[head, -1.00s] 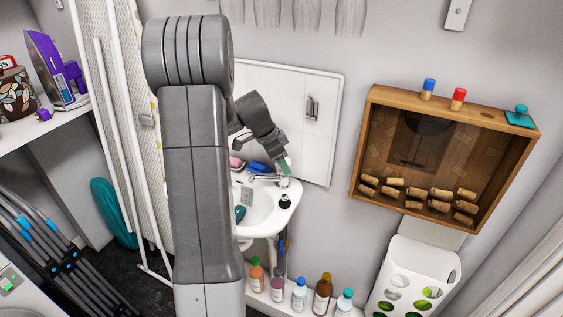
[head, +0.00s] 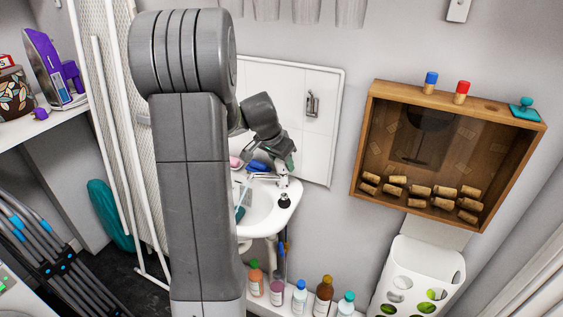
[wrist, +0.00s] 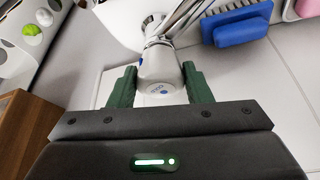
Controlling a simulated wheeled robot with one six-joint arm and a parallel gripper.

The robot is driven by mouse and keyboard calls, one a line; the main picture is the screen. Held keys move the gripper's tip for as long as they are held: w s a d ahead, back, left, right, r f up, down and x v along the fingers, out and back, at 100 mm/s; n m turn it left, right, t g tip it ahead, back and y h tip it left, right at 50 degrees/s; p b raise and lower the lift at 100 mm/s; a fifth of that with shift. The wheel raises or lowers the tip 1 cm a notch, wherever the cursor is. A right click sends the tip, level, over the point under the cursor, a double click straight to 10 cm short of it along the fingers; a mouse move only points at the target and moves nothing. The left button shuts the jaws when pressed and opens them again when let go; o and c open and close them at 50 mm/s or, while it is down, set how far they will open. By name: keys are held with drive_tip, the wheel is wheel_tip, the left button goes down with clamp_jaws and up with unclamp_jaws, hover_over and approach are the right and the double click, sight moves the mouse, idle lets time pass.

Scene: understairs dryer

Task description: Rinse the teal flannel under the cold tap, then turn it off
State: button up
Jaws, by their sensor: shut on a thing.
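My gripper (wrist: 160,84) is shut on the white cold tap handle (wrist: 158,66), with a green finger on each side; the handle's end has a blue mark. In the head view my gripper (head: 289,161) is at the right rear of the white basin (head: 286,217). The chrome spout (wrist: 182,22) runs up and right from the tap body in the wrist view. A pale bluish streak (head: 243,190), which looks like running water, falls into the basin. The teal flannel (head: 240,214) lies in the basin at its lower end, partly hidden by my arm.
A blue brush (wrist: 238,24) and a pink item (wrist: 307,9) lie behind the basin. A black stopper (head: 284,200) is on the front right rim. Several bottles (head: 323,296) stand below. A wooden cork box (head: 372,150) hangs at the right.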

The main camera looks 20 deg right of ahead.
idle(0.3)
drive_tip(key=o, duration=1)
drive_tip(key=v, duration=1.4)
drive_tip(key=shift+s+f+p, duration=0.1)
drive_tip(key=shift+s+p, duration=0.1)
drive_tip(key=shift+p, duration=0.2)
